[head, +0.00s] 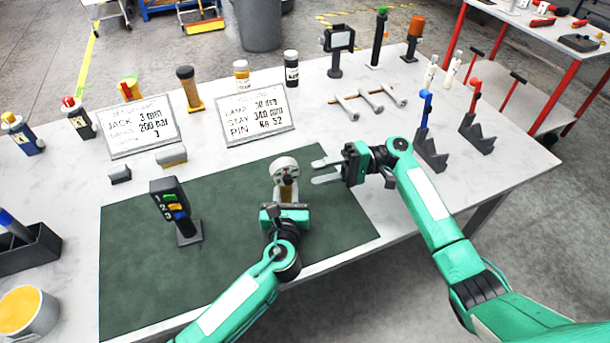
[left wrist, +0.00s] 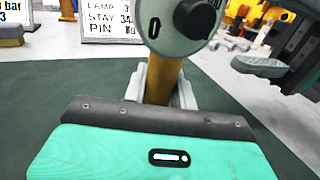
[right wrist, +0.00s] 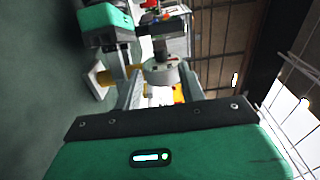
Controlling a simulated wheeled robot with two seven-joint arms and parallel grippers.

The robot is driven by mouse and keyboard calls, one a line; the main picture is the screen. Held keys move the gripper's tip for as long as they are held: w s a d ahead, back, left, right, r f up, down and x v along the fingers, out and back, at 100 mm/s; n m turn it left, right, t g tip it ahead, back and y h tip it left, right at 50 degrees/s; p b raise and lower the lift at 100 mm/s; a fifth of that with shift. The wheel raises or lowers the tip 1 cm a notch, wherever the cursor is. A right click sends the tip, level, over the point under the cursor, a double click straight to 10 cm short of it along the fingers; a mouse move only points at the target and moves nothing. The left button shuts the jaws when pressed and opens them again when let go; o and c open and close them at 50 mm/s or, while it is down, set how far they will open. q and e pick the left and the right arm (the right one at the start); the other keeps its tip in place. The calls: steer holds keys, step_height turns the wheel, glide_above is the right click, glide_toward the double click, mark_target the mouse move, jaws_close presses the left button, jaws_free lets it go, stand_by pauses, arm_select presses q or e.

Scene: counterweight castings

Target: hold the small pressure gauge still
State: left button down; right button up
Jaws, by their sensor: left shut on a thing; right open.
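The small pressure gauge (head: 285,168) has a round pale head on a brass stem and stands upright over the green mat (head: 330,225). Its back and stem fill the upper middle of the left wrist view (left wrist: 165,75). My left gripper (head: 287,198) is shut on the gauge, its fingers around the stem below the head. My right gripper (head: 326,171) is open and empty, just right of the gauge, its fingers pointing at the head. The gauge head also shows beyond the right fingers in the right wrist view (right wrist: 161,74).
A black pendant with coloured buttons (head: 175,210) stands on the mat at left. Two lettered signs (head: 138,127) (head: 255,117) stand behind. Dark V-blocks (head: 432,155) with blue and red handled tools are at right. The mat's front right is clear.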

steer(key=v, duration=0.6)
arm_select(q)
steer(key=c, duration=1)
jaws_free()
steer(key=shift+c, duration=0.2)
steer(key=shift+s, duration=0.1)
